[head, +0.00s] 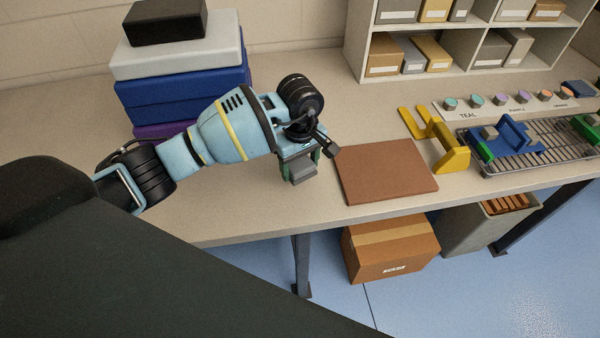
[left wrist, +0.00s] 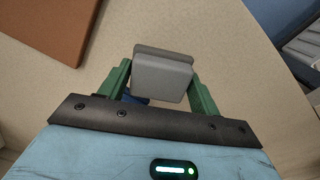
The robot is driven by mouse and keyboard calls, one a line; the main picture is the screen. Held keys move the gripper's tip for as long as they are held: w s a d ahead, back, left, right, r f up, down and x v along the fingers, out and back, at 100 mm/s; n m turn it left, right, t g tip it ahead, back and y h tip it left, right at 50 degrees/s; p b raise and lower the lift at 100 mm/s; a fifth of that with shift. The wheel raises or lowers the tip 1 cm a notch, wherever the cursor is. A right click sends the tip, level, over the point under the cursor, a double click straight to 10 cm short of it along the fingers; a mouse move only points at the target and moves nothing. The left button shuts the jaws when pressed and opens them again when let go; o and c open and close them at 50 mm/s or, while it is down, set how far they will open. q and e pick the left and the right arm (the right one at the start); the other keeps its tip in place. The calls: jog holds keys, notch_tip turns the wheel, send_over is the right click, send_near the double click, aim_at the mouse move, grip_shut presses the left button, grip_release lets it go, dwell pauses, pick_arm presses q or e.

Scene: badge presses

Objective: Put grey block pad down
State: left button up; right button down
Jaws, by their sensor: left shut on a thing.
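The grey block pad (left wrist: 163,76) is between the green fingers of my left gripper (left wrist: 162,88) in the left wrist view, which is shut on it. In the head view the left gripper (head: 301,166) is over the front part of the table, left of the brown mat, with the grey pad (head: 302,174) showing below it. Whether the pad touches the table I cannot tell. My right gripper is not in view.
A brown mat (head: 388,171) lies just right of the gripper. Yellow brackets (head: 448,152) and a wire rack (head: 540,150) with blue and green parts stand further right. Stacked boxes (head: 185,95) stand at the back left. Bare tabletop (head: 240,205) surrounds the gripper.

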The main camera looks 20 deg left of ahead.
aim_at(300, 174)
pick_arm(q)
jog(key=shift+s+f, duration=0.1)
jog(key=shift+f, duration=1.65)
jog(key=shift+f, duration=0.2)
jog(key=o, duration=0.9)
jog(key=shift+d+r, duration=0.1)
jog(key=shift+r, duration=0.05)
notch_tip(300, 174, up, 12)
jog(key=shift+r, duration=0.1)
